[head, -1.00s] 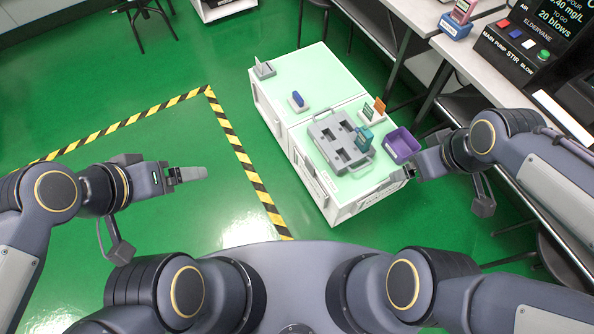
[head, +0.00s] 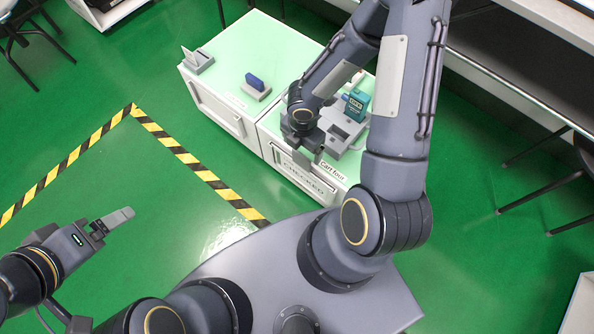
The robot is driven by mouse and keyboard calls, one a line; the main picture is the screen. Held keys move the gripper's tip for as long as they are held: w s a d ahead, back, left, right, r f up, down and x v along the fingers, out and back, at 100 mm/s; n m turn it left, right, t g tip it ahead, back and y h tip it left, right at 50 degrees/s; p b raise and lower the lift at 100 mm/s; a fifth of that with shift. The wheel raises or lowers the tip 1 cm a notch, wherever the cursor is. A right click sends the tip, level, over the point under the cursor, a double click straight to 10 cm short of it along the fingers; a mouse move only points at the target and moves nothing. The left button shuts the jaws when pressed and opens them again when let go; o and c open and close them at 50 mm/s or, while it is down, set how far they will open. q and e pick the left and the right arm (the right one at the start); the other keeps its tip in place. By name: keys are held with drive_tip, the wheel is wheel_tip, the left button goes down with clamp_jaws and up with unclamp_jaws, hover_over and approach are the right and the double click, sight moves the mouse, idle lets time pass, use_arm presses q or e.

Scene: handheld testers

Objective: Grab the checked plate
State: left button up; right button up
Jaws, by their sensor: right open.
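The checked plate (head: 304,180), lettered "CHECKED", is on the near side face of the white cart (head: 250,122), just below its top edge. My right gripper (head: 304,152) is open and empty above the plate, by the cart's near edge, pointing down. Whether it touches the cart I cannot tell. My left gripper (head: 114,221) is out over the green floor at the lower left, far from the cart. It shows edge-on, so its jaw gap cannot be seen.
A grey tray (head: 343,137) and a teal tester (head: 356,104) are on the cart top, partly hidden by my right arm. A blue tester in a grey holder (head: 255,86) and a grey stand (head: 197,61) are farther left. Floor left of the cart is clear.

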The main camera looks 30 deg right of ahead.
sight(302, 155)
wheel_tip(302, 155, down, 6)
drive_tip(key=b, duration=0.3)
drive_tip(key=shift+r, duration=0.25)
drive_tip(key=c, duration=1.5)
